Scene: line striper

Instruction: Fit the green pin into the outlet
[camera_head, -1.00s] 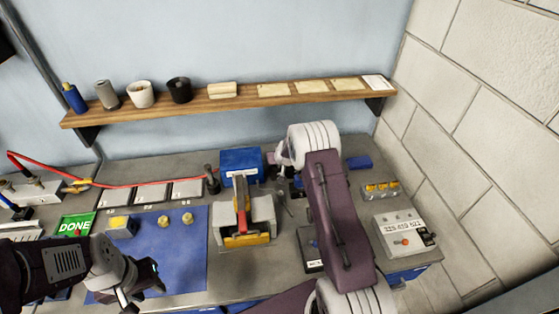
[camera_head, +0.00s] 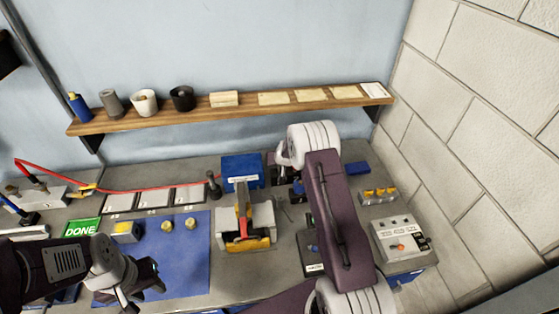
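I cannot make out a green pin or the outlet in this view; both are hidden or too small to tell. My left gripper (camera_head: 142,286) is low at the left over the blue mat (camera_head: 188,262), its fingers apart with nothing visible between them. My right arm reaches up through the middle right of the bench. My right gripper (camera_head: 282,172) is at the back of the bench, right of the blue box (camera_head: 241,170). It is small and partly hidden by my own wrist, so its fingers cannot be read.
A clamp-like fixture with a red handle (camera_head: 243,207) stands mid-bench. A green DONE sign (camera_head: 82,228) lies left. A grey control box (camera_head: 400,238) stands right. A wooden shelf (camera_head: 205,107) hangs behind.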

